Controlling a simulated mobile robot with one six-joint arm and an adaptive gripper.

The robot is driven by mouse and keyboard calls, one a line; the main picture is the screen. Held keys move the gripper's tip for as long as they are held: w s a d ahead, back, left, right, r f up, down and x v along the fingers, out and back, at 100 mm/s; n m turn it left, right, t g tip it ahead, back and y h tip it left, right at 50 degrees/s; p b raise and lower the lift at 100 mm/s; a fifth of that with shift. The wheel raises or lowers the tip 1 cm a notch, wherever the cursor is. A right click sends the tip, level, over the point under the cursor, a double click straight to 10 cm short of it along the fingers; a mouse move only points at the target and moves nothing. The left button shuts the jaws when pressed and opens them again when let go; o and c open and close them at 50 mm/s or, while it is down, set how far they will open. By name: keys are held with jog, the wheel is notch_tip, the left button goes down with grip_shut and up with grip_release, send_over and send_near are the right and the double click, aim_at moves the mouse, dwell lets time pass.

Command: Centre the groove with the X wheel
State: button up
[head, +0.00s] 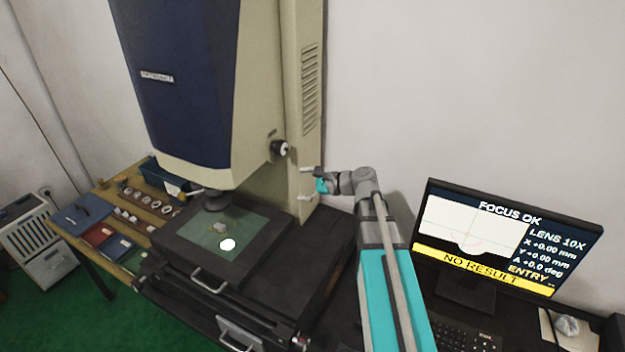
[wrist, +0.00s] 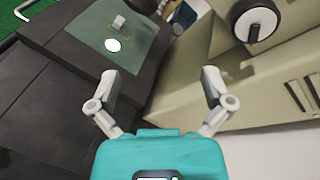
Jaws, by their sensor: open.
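My gripper (head: 306,184) is open and empty beside the beige column of the measuring machine; in the wrist view its two fingers (wrist: 160,90) stand wide apart. A dark knob with a pale face (head: 280,148) sits on the column, above and left of my gripper; it also shows in the wrist view (wrist: 256,25). I cannot tell if this is the X wheel. A small grey part (head: 219,228) rests on the glass stage (head: 200,240), next to a bright light spot. The monitor (head: 510,240) reads FOCUS OK, LENS 10X, X +0.00 mm, Y +0.00 mm, NO RESULT, with a curved outline low in its picture.
The machine's blue and cream head (head: 190,80) hangs over the stage. Handles (head: 208,281) stick out at the stage front. A side table at left holds trays (head: 82,213) and several rings. A keyboard (head: 465,335) lies below the monitor.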

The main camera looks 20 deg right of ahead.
jog(key=s+a+f+n+g+h+b, duration=0.1)
jog(key=s+a+f+n+g+h, duration=0.4)
jog(key=s+f+n, duration=0.45)
jog(key=s+d+f+n+g+h+b, duration=0.1)
jog(key=s+f+n+g+h, duration=0.3)
jog(key=s+f+n+h, duration=0.2)
jog(key=s+n, duration=0.2)
jog(key=shift+s+f+h, duration=0.35)
jog(key=shift+h, duration=0.05)
jog(key=shift+d, duration=0.1)
